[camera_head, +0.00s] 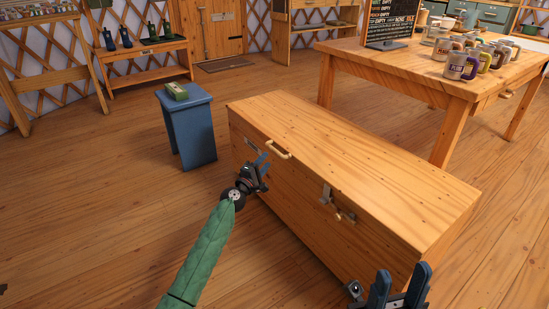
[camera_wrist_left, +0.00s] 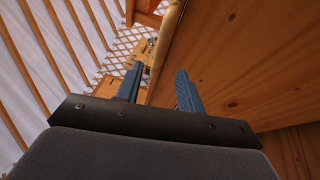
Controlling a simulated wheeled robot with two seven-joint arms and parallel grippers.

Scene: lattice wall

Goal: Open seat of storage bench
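The wooden storage bench (camera_head: 350,165) stands in the middle of the head view, and its seat lies flat and shut. A pale handle (camera_head: 278,150) sits on the left part of its front edge. My left gripper (camera_head: 265,164) is open, just below and left of the handle in that view; contact cannot be told. In the left wrist view its fingers (camera_wrist_left: 158,88) are apart, with a wooden face, likely the bench, beside the right one. My right gripper (camera_head: 400,284) is open and empty at the front right corner.
A wooden table (camera_head: 400,68) with several mugs (camera_head: 461,66) and a dark sign stands close behind the bench at the right. The floor in front is clear.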

